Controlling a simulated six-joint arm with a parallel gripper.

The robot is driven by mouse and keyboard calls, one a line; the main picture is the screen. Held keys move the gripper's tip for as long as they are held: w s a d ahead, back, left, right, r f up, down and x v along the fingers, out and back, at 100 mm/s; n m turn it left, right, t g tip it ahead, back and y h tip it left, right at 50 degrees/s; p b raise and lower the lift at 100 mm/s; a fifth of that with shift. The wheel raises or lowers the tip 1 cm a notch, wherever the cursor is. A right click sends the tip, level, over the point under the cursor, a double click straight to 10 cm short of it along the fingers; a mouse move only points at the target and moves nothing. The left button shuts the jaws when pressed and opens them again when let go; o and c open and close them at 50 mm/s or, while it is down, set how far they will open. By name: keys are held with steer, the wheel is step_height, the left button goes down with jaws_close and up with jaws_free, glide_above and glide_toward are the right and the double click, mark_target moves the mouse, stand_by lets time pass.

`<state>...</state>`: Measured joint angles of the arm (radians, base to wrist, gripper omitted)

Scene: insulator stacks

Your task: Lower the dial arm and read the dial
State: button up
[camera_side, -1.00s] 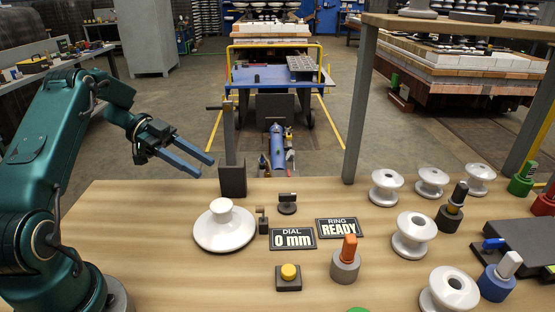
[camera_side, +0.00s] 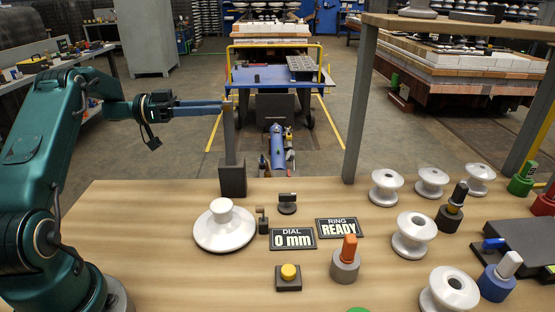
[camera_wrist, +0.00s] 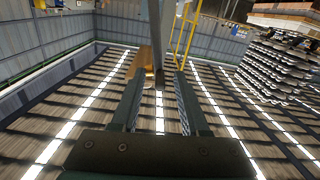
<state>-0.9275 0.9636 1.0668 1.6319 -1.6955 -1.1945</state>
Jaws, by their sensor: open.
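The dial post (camera_side: 230,140) stands upright in a dark block (camera_side: 232,181) at the back edge of the table. My gripper (camera_side: 220,106) is level, with its blue fingers reaching the top of this post. The dial arm at the post's top is hidden or merged with the fingertips in the side view. In the wrist view my gripper (camera_wrist: 161,76) is open, with the grey post (camera_wrist: 157,35) showing between the fingertips and a brownish piece (camera_wrist: 146,62) near the left finger. I cannot tell whether they touch. The dial sign (camera_side: 292,238) reads 0 mm.
A white insulator (camera_side: 224,228) sits below on the table, beside a small dark stand (camera_side: 262,221). The ring sign (camera_side: 339,228) reads READY. A yellow button (camera_side: 289,272) and an orange-handled tool (camera_side: 348,252) stand in front. Several white spools (camera_side: 411,236) fill the right side.

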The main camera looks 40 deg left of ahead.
jaws_close()
steer(key=shift+a, duration=0.1)
stand_by(1.2)
